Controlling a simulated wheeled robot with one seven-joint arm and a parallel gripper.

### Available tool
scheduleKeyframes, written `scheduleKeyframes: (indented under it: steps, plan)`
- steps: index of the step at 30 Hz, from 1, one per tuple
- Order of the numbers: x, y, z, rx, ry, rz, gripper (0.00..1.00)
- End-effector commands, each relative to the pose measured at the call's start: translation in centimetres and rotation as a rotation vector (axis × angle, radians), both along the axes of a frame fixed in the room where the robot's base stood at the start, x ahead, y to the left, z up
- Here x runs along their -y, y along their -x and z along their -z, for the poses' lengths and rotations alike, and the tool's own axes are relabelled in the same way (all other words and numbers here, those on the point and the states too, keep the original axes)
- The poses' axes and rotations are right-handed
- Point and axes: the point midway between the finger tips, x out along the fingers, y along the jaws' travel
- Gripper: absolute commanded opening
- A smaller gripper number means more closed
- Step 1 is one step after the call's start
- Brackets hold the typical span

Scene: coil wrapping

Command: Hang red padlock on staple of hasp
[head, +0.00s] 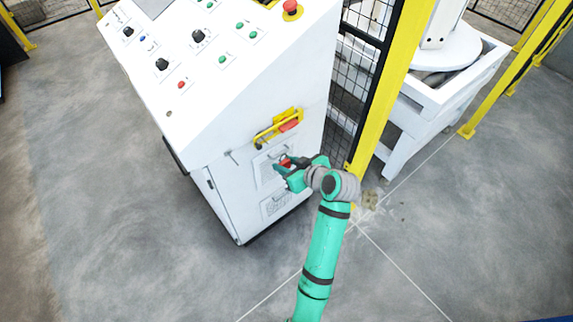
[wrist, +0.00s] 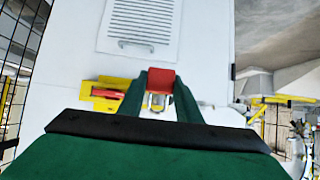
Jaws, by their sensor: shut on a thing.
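My gripper (wrist: 160,98) is shut on the red padlock (wrist: 160,78). Its fingers press on both sides of the red body, and the pale metal shackle (wrist: 157,101) shows between them in the wrist view. In the head view the padlock (head: 286,162) is small and partly covered by the teal gripper (head: 284,170), in front of the white cabinet's louvred panel. A small metal piece (head: 232,157) sticks out of the cabinet left of the gripper. I cannot tell if it is the hasp's staple. The padlock seems apart from it.
A yellow bracket (head: 278,126) holding something red is on the cabinet above my gripper. Buttons and knobs cover the cabinet's sloping top (head: 200,50). A yellow post (head: 390,90) and black mesh fence stand close on the right. The floor at the left is clear.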

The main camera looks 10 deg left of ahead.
Motion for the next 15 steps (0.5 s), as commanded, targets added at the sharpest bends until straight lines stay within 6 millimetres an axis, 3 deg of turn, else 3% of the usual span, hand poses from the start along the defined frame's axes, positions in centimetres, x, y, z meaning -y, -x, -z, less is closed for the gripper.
scheduleKeyframes:
  steps: [15]
  plan:
    - [-2.1, -1.6, 0.2, 0.001, 0.000, 0.001, 0.05]
